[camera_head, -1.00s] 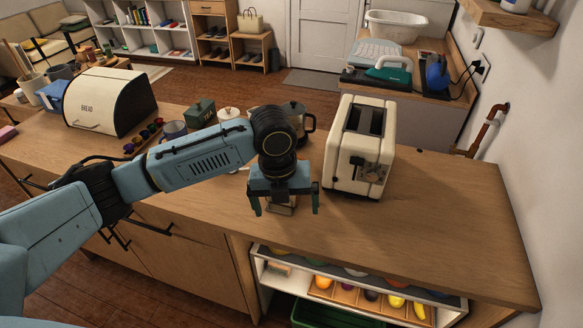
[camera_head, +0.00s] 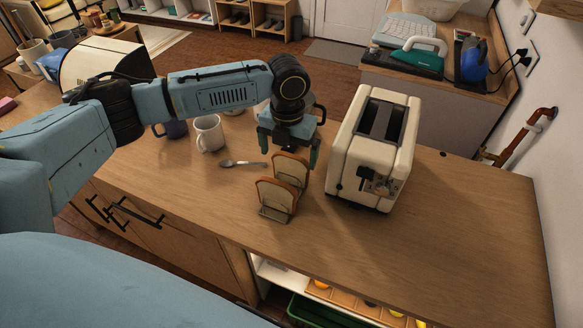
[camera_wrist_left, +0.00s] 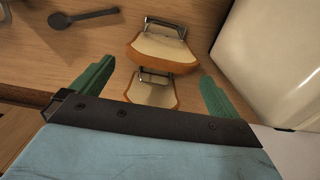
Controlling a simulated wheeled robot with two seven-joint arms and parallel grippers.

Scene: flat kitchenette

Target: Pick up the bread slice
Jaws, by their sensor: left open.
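Two bread slices with brown crusts stand on edge in a small wire rack (camera_head: 272,215) on the wooden counter, the near slice (camera_head: 276,196) in front of the far slice (camera_head: 291,168). My left gripper (camera_head: 288,152) is open and empty, pointing down above the far slice. I cannot tell the height left between fingers and bread. My right gripper is not in view.
A cream toaster (camera_head: 373,150) stands close to the right of the rack. A spoon (camera_head: 243,163) and a white mug (camera_head: 209,132) lie to the left. A bread box (camera_head: 105,68) is farther left. The counter front right is clear.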

